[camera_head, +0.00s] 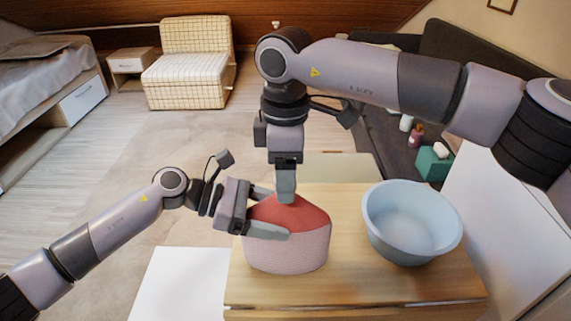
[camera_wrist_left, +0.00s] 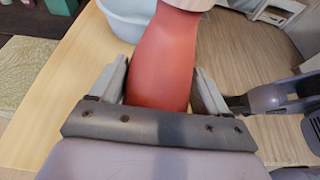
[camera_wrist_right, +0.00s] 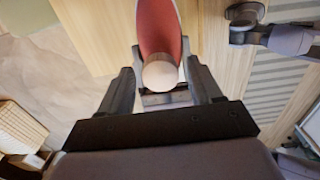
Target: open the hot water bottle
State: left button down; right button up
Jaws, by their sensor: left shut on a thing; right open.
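The hot water bottle, red above and pale pink below (camera_head: 287,250), stands on the wooden table. My left gripper (camera_head: 276,212) is shut on its red upper part, one finger on each side. In the left wrist view the red body (camera_wrist_left: 165,60) fills the space between the fingers. My right gripper (camera_head: 286,192) points down from above, at the top of the bottle. In the right wrist view it is open, with the round pale cap (camera_wrist_right: 160,75) between its fingers. In the head view the cap is hidden behind the right gripper.
A light blue basin (camera_head: 412,225) stands on the wooden table (camera_head: 350,275), right of the bottle. A dark sofa (camera_head: 470,55) with a teal box (camera_head: 434,163) and small bottles is behind at the right. A checked armchair (camera_head: 190,65) and a bed are farther back.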

jog(key=c, duration=1.1)
